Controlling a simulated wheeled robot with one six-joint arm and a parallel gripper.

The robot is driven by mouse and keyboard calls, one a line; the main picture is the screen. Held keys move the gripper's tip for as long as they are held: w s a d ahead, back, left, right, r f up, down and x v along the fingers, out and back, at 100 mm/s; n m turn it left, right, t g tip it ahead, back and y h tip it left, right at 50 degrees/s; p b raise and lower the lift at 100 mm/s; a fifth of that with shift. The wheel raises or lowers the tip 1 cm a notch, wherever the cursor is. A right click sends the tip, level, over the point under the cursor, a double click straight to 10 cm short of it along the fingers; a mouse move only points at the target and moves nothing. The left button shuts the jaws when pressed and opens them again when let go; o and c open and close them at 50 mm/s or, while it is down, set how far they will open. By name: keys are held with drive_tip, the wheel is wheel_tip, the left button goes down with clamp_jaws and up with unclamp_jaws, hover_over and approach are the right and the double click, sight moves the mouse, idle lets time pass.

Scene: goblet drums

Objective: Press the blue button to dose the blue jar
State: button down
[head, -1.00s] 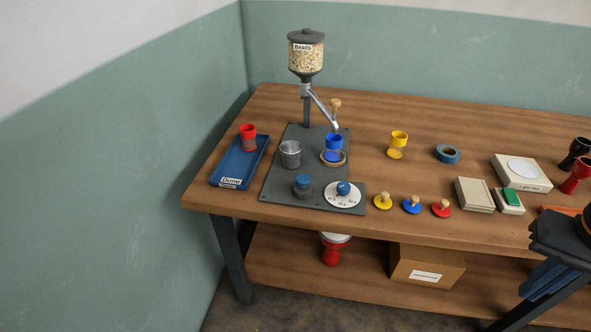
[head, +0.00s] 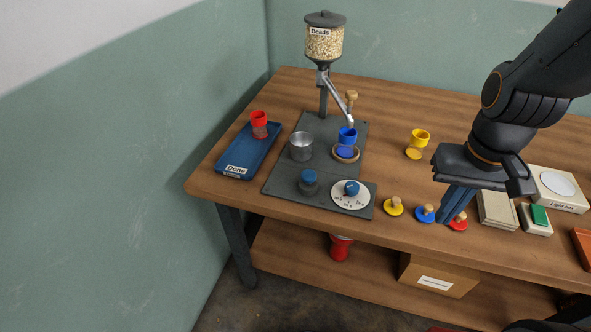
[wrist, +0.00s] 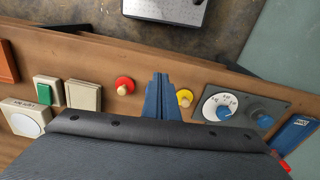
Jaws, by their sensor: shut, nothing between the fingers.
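The blue button (head: 309,176) is a blue dome on a dark round base at the front of the grey dispenser plate; the wrist view also shows it (wrist: 263,117). The blue jar (head: 347,136) stands upright in a tan ring, under the spout of the bead hopper (head: 324,45). My gripper (head: 446,220) has blue fingers, shut and empty, pointing down over the table's front, well right of the button. In the wrist view the fingers (wrist: 159,78) lie between a red and a yellow knobbed disc and hide the blue one.
A dial with a blue knob (head: 352,188) sits just right of the button, and a metal cup (head: 301,146) behind it. Knobbed discs (head: 394,207) line the front edge. A blue tray (head: 236,171) with a red jar is left; a yellow jar (head: 418,140) stands right.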

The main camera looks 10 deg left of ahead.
wheel_tip(320, 180, up, 8)
drive_tip(key=n+t+h+p, duration=0.4)
drive_tip(key=n+t+p, duration=0.3)
drive_tip(key=n, duration=1.4)
hover_over(305, 177)
drive_tip(key=shift+f+t+b, duration=0.1)
drive_tip(key=shift+t+b, duration=0.2)
drive_tip(key=shift+b, duration=0.1)
drive_tip(key=shift+f, duration=0.1)
wheel_tip(305, 177, down, 9)
drive_tip(key=b, duration=0.6)
drive_tip(key=shift+b, duration=0.4)
drive_tip(key=shift+f, duration=0.25)
